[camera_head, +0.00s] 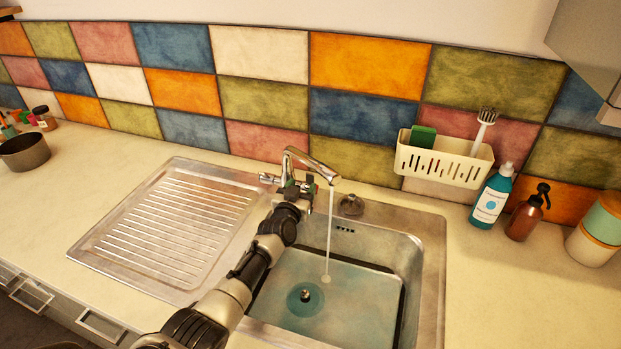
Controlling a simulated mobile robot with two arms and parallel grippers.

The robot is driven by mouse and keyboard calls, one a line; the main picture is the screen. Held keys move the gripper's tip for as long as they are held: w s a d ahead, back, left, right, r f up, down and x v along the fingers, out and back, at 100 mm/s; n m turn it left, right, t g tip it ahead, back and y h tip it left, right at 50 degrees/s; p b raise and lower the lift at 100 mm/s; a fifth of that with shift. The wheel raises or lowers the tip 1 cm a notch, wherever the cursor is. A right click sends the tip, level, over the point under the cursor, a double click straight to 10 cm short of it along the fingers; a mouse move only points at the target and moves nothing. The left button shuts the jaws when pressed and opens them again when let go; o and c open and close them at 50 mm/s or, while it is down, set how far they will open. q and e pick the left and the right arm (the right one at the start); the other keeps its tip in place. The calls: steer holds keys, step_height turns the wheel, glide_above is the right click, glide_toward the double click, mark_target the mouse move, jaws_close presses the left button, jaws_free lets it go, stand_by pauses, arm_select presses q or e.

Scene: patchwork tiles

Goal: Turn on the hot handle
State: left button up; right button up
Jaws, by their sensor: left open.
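A chrome faucet (312,165) stands behind the sink basin, with its spout over the basin. A stream of water (329,230) runs from the spout into the basin. A handle (268,178) shows at the left of the faucet's base. My left gripper (291,189) is open at the faucet's base, in front of it and just right of that handle. The gripper hides part of the base, and I cannot tell whether it touches the faucet. My right gripper is out of view.
The steel sink basin (418,262) holds shallow water around its drain. A ridged drainboard (120,215) lies left. A white caddy (445,165) hangs on the tiles; a blue bottle (491,198) and brown bottle (525,217) stand right. A dark pot (24,152) sits far left.

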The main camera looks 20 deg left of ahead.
mark_target(310, 175)
arm_select(q)
steer(key=w+b, duration=0.1)
steer(key=w, duration=0.1)
steer(key=w+b, duration=0.1)
steer(key=w, duration=0.1)
steer(key=shift+d+f, duration=0.2)
steer(key=shift+w+r+b, duration=0.1)
steer(key=shift+w+b, duration=0.35)
steer(key=shift+w, duration=0.4)
steer(key=shift+w+r, duration=0.1)
steer(key=shift+w, duration=0.05)
